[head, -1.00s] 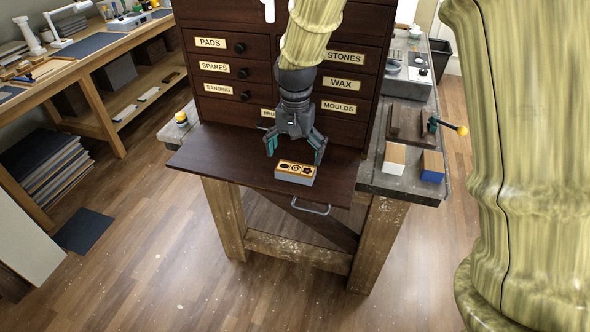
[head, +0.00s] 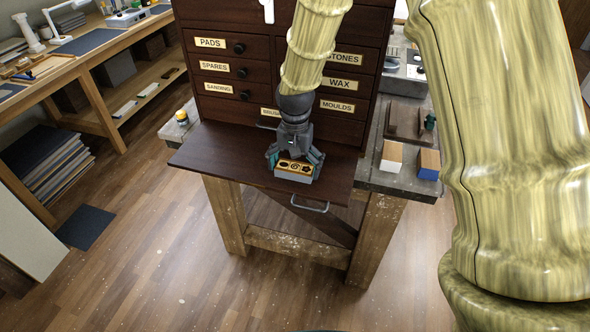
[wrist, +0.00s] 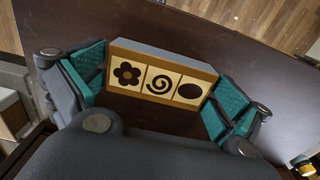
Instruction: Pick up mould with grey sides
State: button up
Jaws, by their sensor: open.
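The mould with grey sides (head: 295,171) lies on the dark pull-out board of the cabinet. Its top is tan and cream with a flower, a spiral and an oval in dark brown. In the wrist view the mould (wrist: 160,77) sits between the two teal finger pads, one near each short end. My gripper (head: 294,163) is open and low over the board, its fingers around the mould. In the wrist view my gripper (wrist: 155,92) shows a small gap at the right end; contact at the left end is hard to tell.
The dark board (head: 220,155) is otherwise clear. Drawers labelled Pads, Spares, Wax and Moulds (head: 338,106) rise behind it. A yellow-topped jar (head: 182,117) stands at the left.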

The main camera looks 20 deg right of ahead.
jog(key=shift+c, duration=0.4)
jog(key=c, duration=0.7)
